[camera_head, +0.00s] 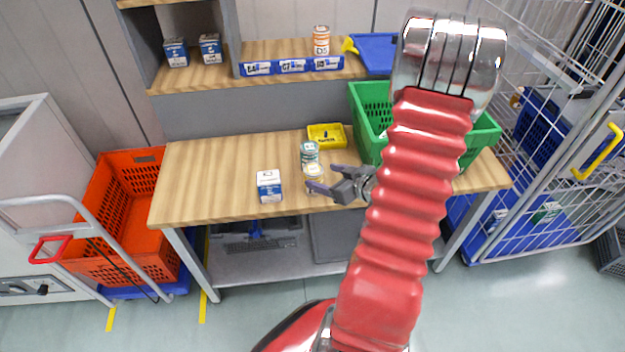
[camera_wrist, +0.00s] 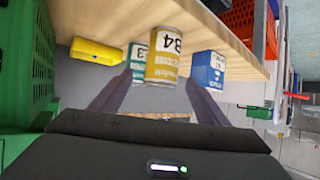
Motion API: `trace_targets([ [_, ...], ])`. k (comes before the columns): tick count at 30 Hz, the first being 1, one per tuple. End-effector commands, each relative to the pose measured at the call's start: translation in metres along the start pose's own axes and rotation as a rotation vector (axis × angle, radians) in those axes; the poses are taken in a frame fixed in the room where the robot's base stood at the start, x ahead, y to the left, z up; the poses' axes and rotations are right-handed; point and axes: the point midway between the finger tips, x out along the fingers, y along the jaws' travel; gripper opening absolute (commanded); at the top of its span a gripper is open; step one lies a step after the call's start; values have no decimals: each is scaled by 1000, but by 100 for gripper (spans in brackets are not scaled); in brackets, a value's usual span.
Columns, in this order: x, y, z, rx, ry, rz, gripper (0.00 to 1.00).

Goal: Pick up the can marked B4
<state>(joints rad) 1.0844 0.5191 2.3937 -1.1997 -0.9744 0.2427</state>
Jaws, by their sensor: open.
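The can marked B4 (camera_wrist: 163,58) has a yellow label and stands on the wooden table, its marking facing the wrist camera. It also shows in the head view (camera_head: 313,174), partly hidden by a finger. My gripper (camera_head: 322,179) is open and empty. In the wrist view its two fingers (camera_wrist: 158,80) point toward the can, one to each side in the picture; I cannot tell whether they reach around it. A can with a green label (camera_head: 309,152) stands just behind the B4 can.
A blue and white box (camera_head: 269,187) stands left of the B4 can. A yellow bin (camera_head: 326,134) and a green crate (camera_head: 368,104) stand behind and to the right. An orange tote (camera_head: 120,240) is left of the table. The table's left part is clear.

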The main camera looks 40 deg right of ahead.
Motion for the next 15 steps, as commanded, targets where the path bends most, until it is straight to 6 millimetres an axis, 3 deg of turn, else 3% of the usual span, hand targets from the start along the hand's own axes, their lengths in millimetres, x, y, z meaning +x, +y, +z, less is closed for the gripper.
trace_targets([
  [15,11,-1,0,0,-1,-1,68],
])
